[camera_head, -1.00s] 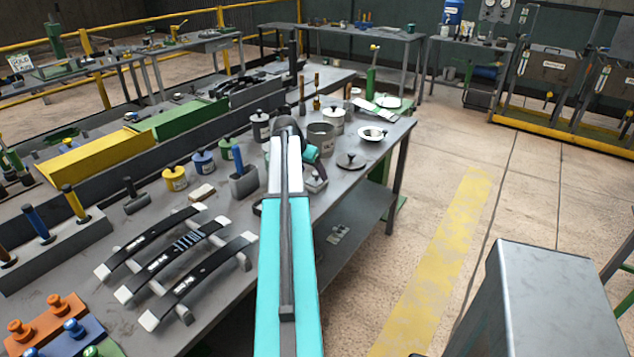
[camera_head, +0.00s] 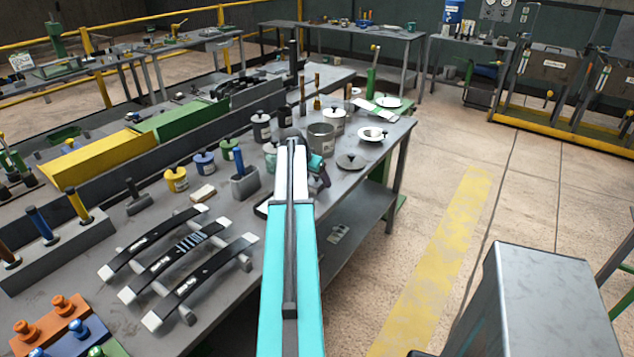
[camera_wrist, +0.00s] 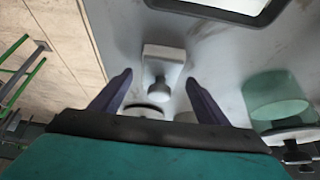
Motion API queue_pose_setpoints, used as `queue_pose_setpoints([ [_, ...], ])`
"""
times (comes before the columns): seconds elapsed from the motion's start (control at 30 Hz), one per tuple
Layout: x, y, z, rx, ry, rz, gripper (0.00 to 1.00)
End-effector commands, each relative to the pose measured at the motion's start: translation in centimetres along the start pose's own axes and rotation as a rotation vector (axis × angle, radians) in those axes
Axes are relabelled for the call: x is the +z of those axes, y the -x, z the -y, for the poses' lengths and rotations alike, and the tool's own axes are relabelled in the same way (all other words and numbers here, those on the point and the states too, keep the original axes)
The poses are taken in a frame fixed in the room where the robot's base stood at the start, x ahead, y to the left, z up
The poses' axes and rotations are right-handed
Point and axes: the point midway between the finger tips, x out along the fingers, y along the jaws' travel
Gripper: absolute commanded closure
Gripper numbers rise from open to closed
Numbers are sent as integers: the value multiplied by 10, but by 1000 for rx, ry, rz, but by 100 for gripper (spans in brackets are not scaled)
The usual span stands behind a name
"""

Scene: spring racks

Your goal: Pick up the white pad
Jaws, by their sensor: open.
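A small white square pad with a rounded knob on top (camera_wrist: 165,52) lies on the grey bench in the wrist view. My gripper (camera_wrist: 160,88) is open, with one dark finger on each side of the picture below the pad. The knob lies in line with the gap between the fingers, and nothing is held. In the head view my gripper (camera_head: 319,172) is over the right part of the bench, partly behind my arm. The pad is hidden there.
A dark-framed white tray (camera_wrist: 262,8) lies beyond the pad. A translucent green jar (camera_wrist: 280,97) stands to the right. In the head view a grey pot (camera_head: 321,137), a dark lid (camera_head: 351,162) and a white dish (camera_head: 371,134) stand close by. Black springs (camera_head: 190,250) lie at the front left.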

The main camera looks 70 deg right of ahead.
Motion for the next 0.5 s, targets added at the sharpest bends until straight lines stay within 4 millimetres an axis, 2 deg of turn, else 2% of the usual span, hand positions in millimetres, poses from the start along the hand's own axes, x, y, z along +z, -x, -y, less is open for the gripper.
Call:
queue_pose_setpoints([
  [0.2,0,-12,0,0,-1,0,31],
  [0.5,0,-13,-1,0,-1,0,31],
])
